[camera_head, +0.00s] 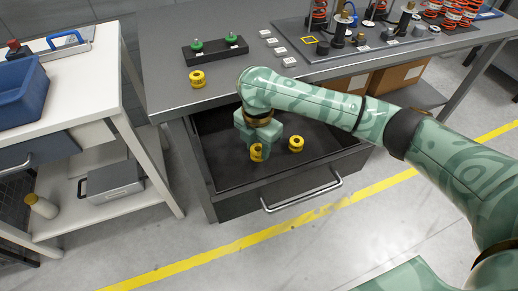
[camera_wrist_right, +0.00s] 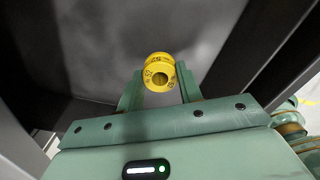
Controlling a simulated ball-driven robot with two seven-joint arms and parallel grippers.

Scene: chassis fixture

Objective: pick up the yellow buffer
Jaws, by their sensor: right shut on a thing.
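A yellow buffer (camera_head: 257,152), a short ringed spool, is at the tips of my right gripper (camera_head: 258,148) inside the open drawer. In the right wrist view the same buffer (camera_wrist_right: 158,71) sits between the two green fingers of the right gripper (camera_wrist_right: 160,88), which is shut on it. Whether it touches the drawer floor is unclear. A second yellow buffer (camera_head: 296,144) stands in the drawer just to the right of the gripper. A third yellow buffer (camera_head: 197,79) stands on the grey tabletop. My left gripper is not in view.
The dark drawer (camera_head: 225,178) is pulled out, with walls around my gripper and a handle (camera_head: 302,197) at its front. On the grey table (camera_head: 165,75) are a black block with green pieces (camera_head: 215,47) and small white tags. A blue bin (camera_head: 22,92) stands left.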

